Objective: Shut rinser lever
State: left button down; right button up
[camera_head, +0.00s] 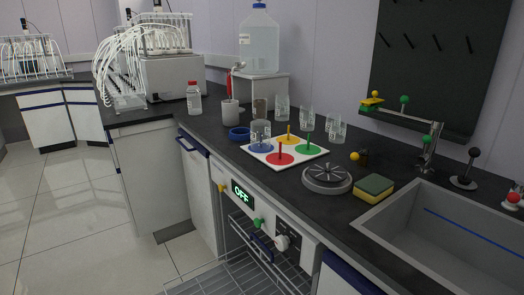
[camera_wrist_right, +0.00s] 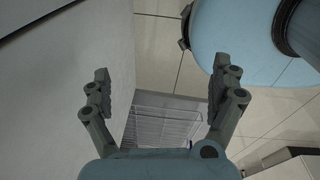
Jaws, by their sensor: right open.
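The round grey rinser (camera_head: 327,179) with a spoked top sits on the dark counter, left of the sponge. A small dark fitting with a yellow ball (camera_head: 355,156) stands just behind it. A lever with a black ball (camera_head: 473,154) stands behind the sink at the right. I cannot tell for sure which of these is the rinser lever. My right gripper (camera_wrist_right: 160,88) shows only in the right wrist view. It is open and empty, above the floor and a wire rack (camera_wrist_right: 168,118), away from the counter top. My left gripper is in neither view.
A yellow-green sponge (camera_head: 373,188) and the sink (camera_head: 440,235) lie right of the rinser. A white board with coloured discs (camera_head: 315,152) and several glasses stand left and behind. An open wire rack (camera_head: 225,272) sticks out below the counter front.

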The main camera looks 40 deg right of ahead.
aim_at(365, 150)
jog(key=z, duration=1.9)
